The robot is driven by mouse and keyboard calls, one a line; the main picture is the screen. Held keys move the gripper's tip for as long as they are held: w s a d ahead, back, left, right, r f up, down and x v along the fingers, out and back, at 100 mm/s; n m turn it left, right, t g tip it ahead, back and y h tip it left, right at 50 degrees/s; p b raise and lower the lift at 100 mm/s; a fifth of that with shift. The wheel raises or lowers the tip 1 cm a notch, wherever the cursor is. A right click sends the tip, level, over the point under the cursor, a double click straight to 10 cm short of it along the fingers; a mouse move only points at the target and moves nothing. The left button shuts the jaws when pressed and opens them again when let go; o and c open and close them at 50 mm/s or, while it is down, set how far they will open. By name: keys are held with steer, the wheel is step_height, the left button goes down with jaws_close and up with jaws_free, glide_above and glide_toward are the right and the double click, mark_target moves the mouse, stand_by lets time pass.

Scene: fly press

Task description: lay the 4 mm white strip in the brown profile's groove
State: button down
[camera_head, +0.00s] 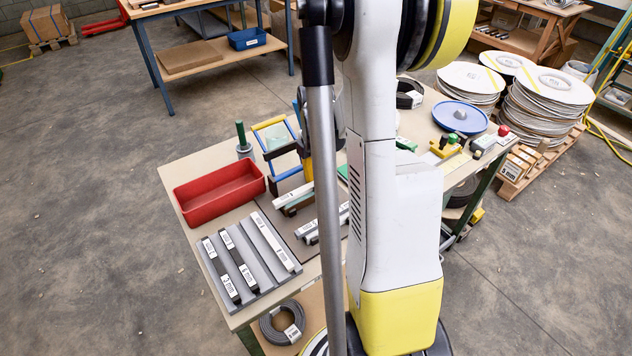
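A grey grooved rack (262,257) lies at the table's near left corner. In it are two dark strips with white end labels, one at the left (222,269) and one in the middle (238,258), and a white strip (272,241) at the right. The labels are too small to read surely, so I cannot tell which strip is 4 mm. Behind the rack, a brownish bar (291,211), perhaps the brown profile, lies by a labelled white piece (293,194); its groove cannot be made out. My gripper cannot be made out; my arm covers the table's middle.
A red bin (219,194) stands behind the rack. Several pale strips (311,231) lie right of it, partly behind my arm. A blue frame (281,146) and a green-handled tool (242,140) stand farther back. A blue disc (460,117) lies at the far right.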

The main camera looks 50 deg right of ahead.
stand_by(0.3)
steer(key=c, duration=0.9)
jaws_free()
steer(key=shift+o, duration=0.2)
steer(key=shift+r+p, duration=2.65)
steer(key=shift+r, duration=0.9)
steer(key=shift+f, duration=0.1)
